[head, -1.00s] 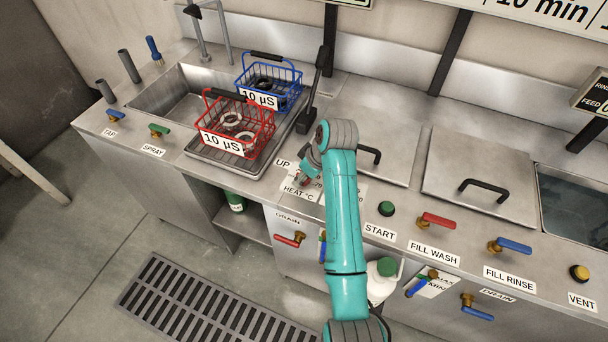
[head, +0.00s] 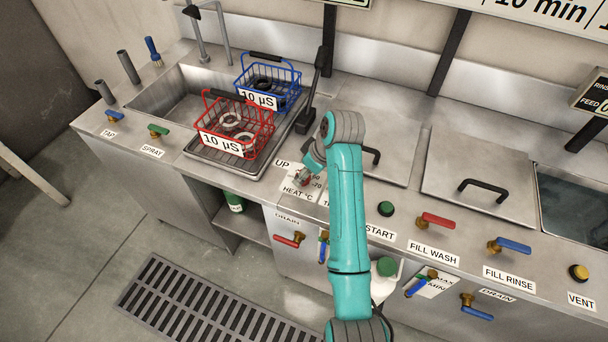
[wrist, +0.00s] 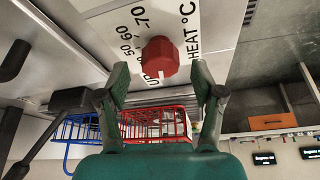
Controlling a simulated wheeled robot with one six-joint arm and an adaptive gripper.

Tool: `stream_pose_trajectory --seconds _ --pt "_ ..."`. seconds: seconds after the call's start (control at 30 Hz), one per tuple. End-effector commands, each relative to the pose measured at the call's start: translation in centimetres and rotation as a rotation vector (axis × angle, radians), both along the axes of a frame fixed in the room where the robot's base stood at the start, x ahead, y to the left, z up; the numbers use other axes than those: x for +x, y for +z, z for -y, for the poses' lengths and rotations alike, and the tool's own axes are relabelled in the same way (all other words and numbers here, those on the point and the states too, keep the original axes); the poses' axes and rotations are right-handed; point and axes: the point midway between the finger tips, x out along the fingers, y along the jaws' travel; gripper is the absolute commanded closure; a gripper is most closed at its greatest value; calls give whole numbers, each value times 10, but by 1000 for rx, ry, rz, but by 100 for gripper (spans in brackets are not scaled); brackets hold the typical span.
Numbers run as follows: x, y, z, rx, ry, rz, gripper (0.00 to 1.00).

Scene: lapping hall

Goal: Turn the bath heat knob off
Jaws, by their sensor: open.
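The red heat knob (wrist: 159,60) sits on a white dial plate (wrist: 192,12) marked HEAT °C with 50, 60 and 70 in the wrist view. In the head view the red knob (head: 303,179) shows small on the counter front, just by my gripper (head: 308,173), which is mostly hidden by my arm. In the wrist view my gripper (wrist: 160,82) is open, with one green finger on each side below the knob. Nothing is held between the fingers. I cannot tell whether they touch the knob, and its pointer setting is unclear.
A red basket (head: 236,125) and a blue basket (head: 268,80) stand left of my arm, with a dark upright lever (head: 314,88) beside them. A green START button (head: 386,208) and a red fill-wash handle (head: 438,220) lie to the right.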

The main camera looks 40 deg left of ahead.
Motion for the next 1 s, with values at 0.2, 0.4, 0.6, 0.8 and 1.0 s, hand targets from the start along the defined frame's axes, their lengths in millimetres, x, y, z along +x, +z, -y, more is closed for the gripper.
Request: stream_pose_trajectory --seconds 0.2,0.4,0.6,0.8,1.0 --pt "1 43 17 3 0 2 33" --pt "0 70 29 1 0 1 33" --pt "0 82 34 0 0 0 33" --pt "0 83 34 0 0 -1 33" --pt "0 82 34 0 0 -1 33"
